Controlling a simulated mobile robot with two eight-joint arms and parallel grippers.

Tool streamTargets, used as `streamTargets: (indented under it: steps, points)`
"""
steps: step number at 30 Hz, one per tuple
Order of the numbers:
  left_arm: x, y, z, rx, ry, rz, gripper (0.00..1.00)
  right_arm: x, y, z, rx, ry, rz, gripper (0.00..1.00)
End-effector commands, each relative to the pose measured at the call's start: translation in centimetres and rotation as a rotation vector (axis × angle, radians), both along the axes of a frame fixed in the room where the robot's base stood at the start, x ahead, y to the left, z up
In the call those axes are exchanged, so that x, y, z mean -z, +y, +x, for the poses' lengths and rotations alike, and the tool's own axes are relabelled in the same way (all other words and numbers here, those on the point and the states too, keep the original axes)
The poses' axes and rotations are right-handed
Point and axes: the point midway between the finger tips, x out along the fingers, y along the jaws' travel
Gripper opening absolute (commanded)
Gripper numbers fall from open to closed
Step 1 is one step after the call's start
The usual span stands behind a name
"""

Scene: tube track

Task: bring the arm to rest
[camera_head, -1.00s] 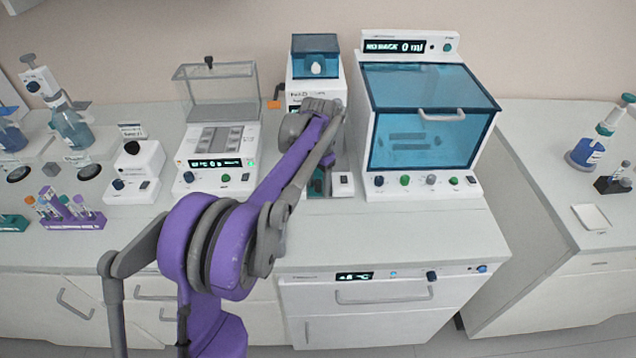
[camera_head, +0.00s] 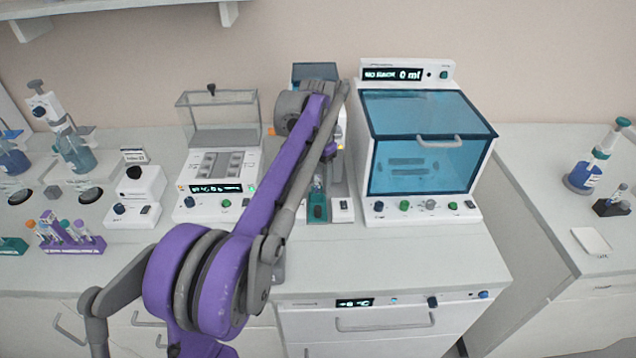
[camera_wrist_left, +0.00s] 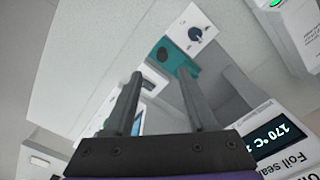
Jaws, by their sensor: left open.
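My left arm reaches from the lower left of the head view up to the instruments at the back of the bench. Its gripper is mostly hidden behind my forearm there. In the left wrist view my left gripper (camera_wrist_left: 158,75) shows two dark fingers spread apart with nothing between them. Beyond the fingertips is a teal holder (camera_wrist_left: 165,56), at the front of a white device with a knob. The teal holder (camera_head: 318,208) also shows in the head view, just right of my forearm, with a small tube in it. My right gripper is not in view.
The foil sealer, its 170 °C display (camera_wrist_left: 275,142) close to the gripper, is partly covered by my arm. A blue-windowed cabinet (camera_head: 420,150) stands right of it. A clear-lidded instrument (camera_head: 217,150) and a purple tube rack (camera_head: 70,240) stand left. The bench front at right is clear.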

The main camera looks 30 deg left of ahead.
Motion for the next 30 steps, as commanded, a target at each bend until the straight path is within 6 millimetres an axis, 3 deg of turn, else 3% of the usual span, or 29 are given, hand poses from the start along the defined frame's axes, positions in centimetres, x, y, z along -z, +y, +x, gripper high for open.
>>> streamTargets:
  steps: [10, 14, 17, 23, 30]
  points:
    - [0.0, -0.1, 0.0, 0.000, -0.001, 0.000, 0.57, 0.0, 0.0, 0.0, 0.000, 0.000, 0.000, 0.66]
    - [-0.2, -1.0, -1.0, -0.007, -0.020, 0.005, 0.57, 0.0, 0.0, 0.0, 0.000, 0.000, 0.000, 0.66]
    - [-0.3, -2.6, -2.9, -0.026, -0.060, 0.012, 0.57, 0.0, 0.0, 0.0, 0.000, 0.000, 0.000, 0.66]
    - [0.8, -6.8, -9.0, -0.083, -0.179, 0.021, 0.57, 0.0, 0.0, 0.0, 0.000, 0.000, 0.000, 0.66]
    - [4.9, -10.8, -17.5, -0.154, -0.328, 0.001, 0.57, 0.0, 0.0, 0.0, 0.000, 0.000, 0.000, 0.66]
